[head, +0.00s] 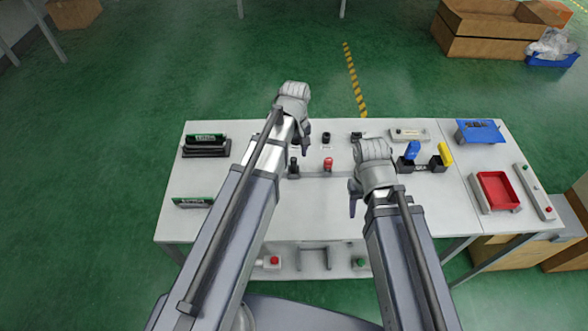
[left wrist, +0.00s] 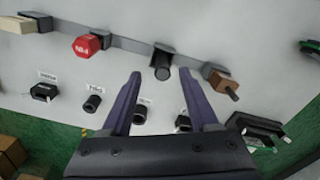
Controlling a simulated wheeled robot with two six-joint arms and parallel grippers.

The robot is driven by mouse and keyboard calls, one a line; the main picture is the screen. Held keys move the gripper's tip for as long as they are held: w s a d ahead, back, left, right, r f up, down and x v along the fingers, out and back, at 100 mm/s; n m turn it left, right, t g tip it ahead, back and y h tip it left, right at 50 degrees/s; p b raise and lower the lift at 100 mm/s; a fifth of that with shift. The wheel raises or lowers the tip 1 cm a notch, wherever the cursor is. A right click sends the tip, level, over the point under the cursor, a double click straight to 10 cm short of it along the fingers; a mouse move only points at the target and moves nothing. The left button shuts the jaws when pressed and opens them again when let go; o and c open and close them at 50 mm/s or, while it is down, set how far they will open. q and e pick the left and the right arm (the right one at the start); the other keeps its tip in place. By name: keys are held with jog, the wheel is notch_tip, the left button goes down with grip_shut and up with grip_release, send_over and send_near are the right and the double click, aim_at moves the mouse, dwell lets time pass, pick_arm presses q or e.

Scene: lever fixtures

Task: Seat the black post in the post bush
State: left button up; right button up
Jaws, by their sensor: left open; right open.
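The black post (left wrist: 162,70) stands in a dark holder on a grey rail. In the left wrist view it shows beyond and between the fingertips of my open left gripper (left wrist: 160,76), touching neither. In the head view the post (head: 293,166) is just nearer than the left gripper (head: 305,150). Short black fittings stand in a row behind the rail, including a round one (left wrist: 92,103) with a label too blurred to read surely. I cannot tell which is the post bush. My right gripper (head: 354,204) is open and empty over the table's front middle.
A red knob (head: 328,163) and a brown block (left wrist: 222,82) flank the post on the rail. Blue (head: 412,150) and yellow (head: 445,154) handles and a red tray (head: 496,190) are at the right. The front middle of the tabletop (head: 300,215) is clear.

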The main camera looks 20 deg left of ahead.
aim_at(294, 158)
pick_arm(q)
jog(key=shift+a+f+b, duration=0.2)
jog(key=shift+f+b, duration=2.4)
pick_arm(e)
jog(key=shift+f, duration=2.65)
jog(key=shift+r, duration=0.1)
pick_arm(q)
jog(key=shift+r, duration=0.1)
grip_shut()
